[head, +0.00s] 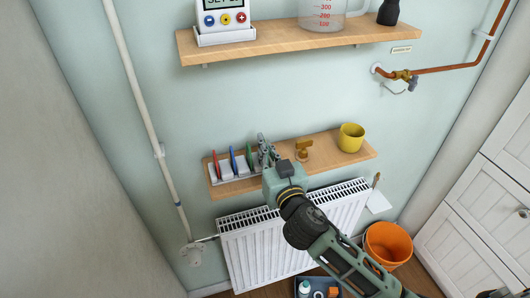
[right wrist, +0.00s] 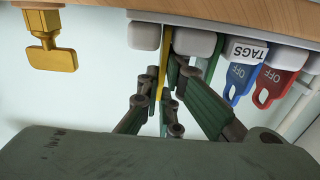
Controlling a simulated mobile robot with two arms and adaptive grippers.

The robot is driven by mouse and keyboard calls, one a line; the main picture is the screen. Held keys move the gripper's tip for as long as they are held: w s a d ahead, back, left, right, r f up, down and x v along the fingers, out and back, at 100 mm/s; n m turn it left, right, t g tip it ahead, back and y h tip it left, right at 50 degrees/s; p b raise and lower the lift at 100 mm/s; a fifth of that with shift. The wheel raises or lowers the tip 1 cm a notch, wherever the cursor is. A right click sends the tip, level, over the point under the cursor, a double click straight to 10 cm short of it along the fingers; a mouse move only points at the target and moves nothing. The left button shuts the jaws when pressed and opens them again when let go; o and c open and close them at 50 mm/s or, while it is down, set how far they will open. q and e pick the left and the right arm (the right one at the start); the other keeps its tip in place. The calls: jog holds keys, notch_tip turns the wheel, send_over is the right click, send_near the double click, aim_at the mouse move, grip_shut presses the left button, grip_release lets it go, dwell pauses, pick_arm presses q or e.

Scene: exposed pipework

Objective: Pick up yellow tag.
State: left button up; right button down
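The yellow tag (right wrist: 164,50) shows edge-on in the right wrist view, upright in its slot between two pale blocks of the tag rack. My right gripper (right wrist: 164,80) has its fingertips close on both sides of the tag and appears shut on it. In the head view my right gripper (head: 264,145) reaches the right end of the white tag rack (head: 226,180) on the lower shelf and hides the yellow tag. Red, blue and green tags (head: 249,158) stand left of the gripper. My left gripper is not in view.
A white radiator (head: 250,250) is below. The upper shelf (head: 290,40) overhangs. An orange bucket (head: 388,245) stands on the floor.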

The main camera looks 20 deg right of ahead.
jog(key=shift+r, duration=0.6)
jog(key=r, duration=0.1)
jog(key=d+r, duration=0.1)
jog(key=r, duration=0.1)
jog(key=shift+d+r+b, duration=0.1)
jog(key=shift+r+b, duration=0.15)
jog(key=shift+b, duration=0.05)
jog(key=d+r+b, duration=0.1)
jog(key=d+r, duration=0.5)
jog(key=d, duration=0.4)
jog(key=shift+s+d+r+b, duration=0.2)
jog(key=shift+s+d+b, duration=0.05)
jog(key=shift+s+b, duration=0.1)
jog(key=shift+a+f, duration=0.1)
